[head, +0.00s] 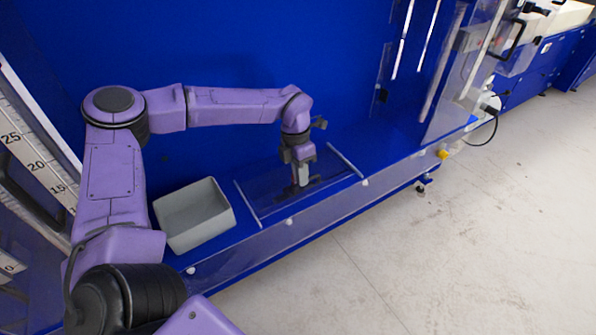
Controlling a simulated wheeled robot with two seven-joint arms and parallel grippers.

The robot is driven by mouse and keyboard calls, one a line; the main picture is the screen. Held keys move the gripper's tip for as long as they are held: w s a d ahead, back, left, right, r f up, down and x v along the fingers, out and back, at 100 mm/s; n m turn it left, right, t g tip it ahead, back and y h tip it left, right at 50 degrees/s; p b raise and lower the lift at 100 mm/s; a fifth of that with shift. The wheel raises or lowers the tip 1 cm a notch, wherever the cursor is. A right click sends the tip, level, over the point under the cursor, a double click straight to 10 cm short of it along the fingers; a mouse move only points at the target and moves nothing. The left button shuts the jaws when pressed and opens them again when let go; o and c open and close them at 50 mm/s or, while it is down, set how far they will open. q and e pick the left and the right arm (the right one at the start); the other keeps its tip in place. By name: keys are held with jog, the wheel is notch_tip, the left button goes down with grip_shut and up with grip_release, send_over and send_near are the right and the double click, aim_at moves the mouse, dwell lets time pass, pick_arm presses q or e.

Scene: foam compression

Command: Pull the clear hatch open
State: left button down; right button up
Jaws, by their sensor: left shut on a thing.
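The clear hatch (268,198) looks like a see-through panel lying between two pale strips on the blue machine's ledge. My left gripper (302,182) points down over the middle of this panel. Its jaws are shut on a small grey piece there, which looks like the hatch's handle. The fingertips hide most of that piece. I cannot tell whether the panel is lifted or shifted. My right gripper is not in view.
A grey open bin (194,216) stands on the ledge to the left of the hatch. The blue back wall (220,50) rises behind. Upright clear panels (445,75) stand at the right end. Free grey floor (450,250) lies in front.

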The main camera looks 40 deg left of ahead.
pick_arm(q)
jog(key=s+d+b, duration=0.1)
jog(key=s+d, duration=0.3)
jog(key=d, duration=0.7)
jog(key=shift+s, duration=0.25)
jog(key=c, duration=1.2)
grip_release()
jog(key=shift+d, duration=0.1)
notch_tip(320, 180, up, 10)
jog(key=a, duration=0.2)
jog(key=shift+w+r+b, duration=0.2)
jog(key=shift+w+b, duration=0.2)
jog(key=shift+f, duration=0.1)
